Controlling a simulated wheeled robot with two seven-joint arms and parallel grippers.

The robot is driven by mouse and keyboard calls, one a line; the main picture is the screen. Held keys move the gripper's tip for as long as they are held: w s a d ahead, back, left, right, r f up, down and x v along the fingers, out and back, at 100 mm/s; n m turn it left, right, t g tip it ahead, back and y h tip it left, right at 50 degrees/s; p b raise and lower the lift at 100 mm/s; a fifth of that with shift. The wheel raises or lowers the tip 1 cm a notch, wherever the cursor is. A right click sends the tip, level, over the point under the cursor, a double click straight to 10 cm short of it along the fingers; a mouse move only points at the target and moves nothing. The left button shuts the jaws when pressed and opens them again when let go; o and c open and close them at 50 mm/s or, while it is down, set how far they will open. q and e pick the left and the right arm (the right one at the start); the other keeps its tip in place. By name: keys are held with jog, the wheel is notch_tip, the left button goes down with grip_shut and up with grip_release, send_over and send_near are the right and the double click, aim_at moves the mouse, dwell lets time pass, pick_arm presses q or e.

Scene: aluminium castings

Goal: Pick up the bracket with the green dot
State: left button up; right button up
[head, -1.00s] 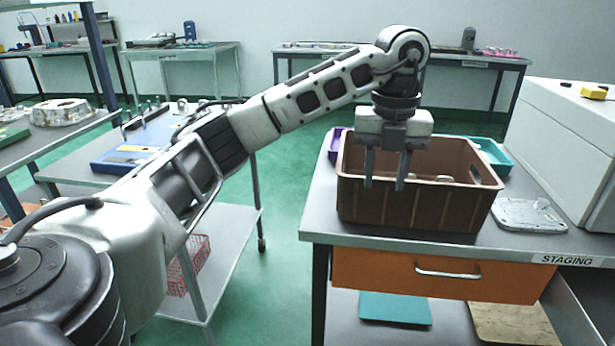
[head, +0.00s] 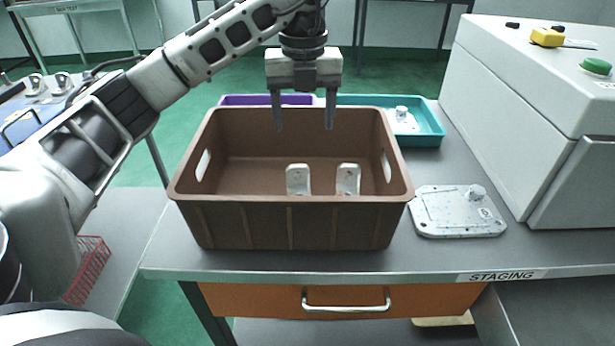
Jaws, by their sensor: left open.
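Two light metal brackets stand inside a brown crate (head: 290,226) on the staging table: a left one (head: 298,180) and a right one (head: 348,180). Only their upper parts show; the crate's front wall hides the rest. I see no green dot on either. My left gripper (head: 305,118) is open and empty, fingers pointing down, above the back part of the crate. It is apart from both brackets. My right gripper is not in view.
A teal tray (head: 428,138) with a metal part and a purple tray (head: 232,100) lie behind the crate. A flat metal casting (head: 458,222) lies right of it. A large white machine (head: 540,110) bounds the table's right side.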

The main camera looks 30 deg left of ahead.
aim_at(298, 167)
pick_arm(q)
jog(key=f, duration=0.7)
jog(key=shift+s+f, duration=0.15)
jog(key=shift+s, duration=0.25)
jog(key=shift+s+a+f, duration=0.1)
jog(key=shift+a+f, duration=0.1)
jog(key=shift+f, duration=1.2)
jog(key=shift+a+f, duration=0.2)
jog(key=shift+f, duration=1.15)
jog(key=c, duration=1.1)
